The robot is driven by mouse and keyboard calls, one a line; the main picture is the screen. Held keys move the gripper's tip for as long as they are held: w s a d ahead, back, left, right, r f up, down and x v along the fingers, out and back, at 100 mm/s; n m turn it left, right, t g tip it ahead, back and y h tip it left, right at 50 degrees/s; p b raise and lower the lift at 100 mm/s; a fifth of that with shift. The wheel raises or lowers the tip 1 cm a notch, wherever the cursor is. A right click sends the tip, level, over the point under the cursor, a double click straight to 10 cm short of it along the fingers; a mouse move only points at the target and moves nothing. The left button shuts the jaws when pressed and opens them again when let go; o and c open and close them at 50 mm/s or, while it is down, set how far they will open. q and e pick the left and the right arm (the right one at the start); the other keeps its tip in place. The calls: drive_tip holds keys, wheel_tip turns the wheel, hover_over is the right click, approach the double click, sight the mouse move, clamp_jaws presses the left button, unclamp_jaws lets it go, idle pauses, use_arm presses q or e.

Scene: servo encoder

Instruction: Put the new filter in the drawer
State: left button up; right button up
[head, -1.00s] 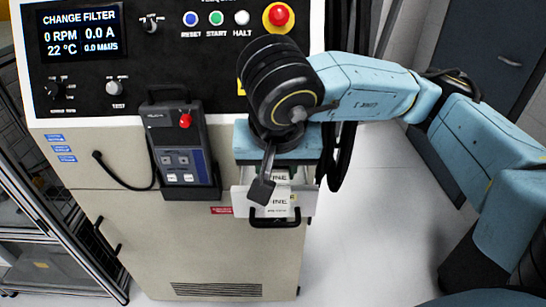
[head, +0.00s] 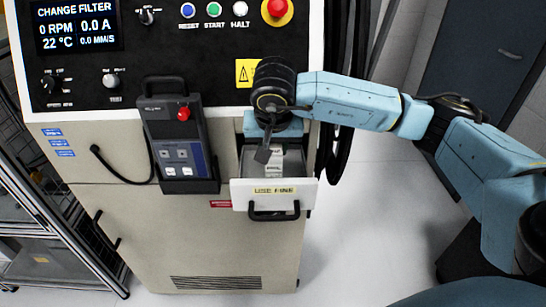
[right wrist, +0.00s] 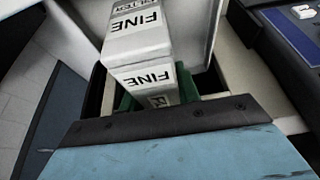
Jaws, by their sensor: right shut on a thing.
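The drawer (head: 240,200) is pulled out of the machine's front, its white front panel reading "USE FINE" above a black handle. The new filter is a pale grey-white block (right wrist: 140,45) with "FINE" on its faces in the right wrist view. In the head view, the filter (head: 292,160) shows just behind the drawer's front panel, partly covered by my right gripper (head: 263,154). My right gripper is shut on the filter, over the drawer opening. Whether the filter touches the drawer floor is hidden. My left gripper is not in view.
A grey handheld pendant (head: 165,130) with a red button hangs left of the drawer. The control panel (head: 130,60) above reads "CHANGE FILTER". Black hoses (head: 345,120) hang to the right. A wire rack (head: 45,225) stands at the far left. The floor at right is clear.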

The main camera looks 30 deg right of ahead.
wheel_tip(320, 180, down, 4)
drive_tip(key=shift+w+d+r, duration=0.1)
drive_tip(key=shift+r, duration=0.15)
drive_tip(key=shift+w+d+f, duration=0.1)
drive_tip(key=shift+w+f, duration=0.05)
drive_tip(key=shift+w, duration=0.1)
drive_tip(key=shift+f, duration=0.2)
drive_tip(key=o, duration=1.2)
drive_tip(key=shift+c, duration=0.2)
drive_tip(key=shift+r, duration=0.15)
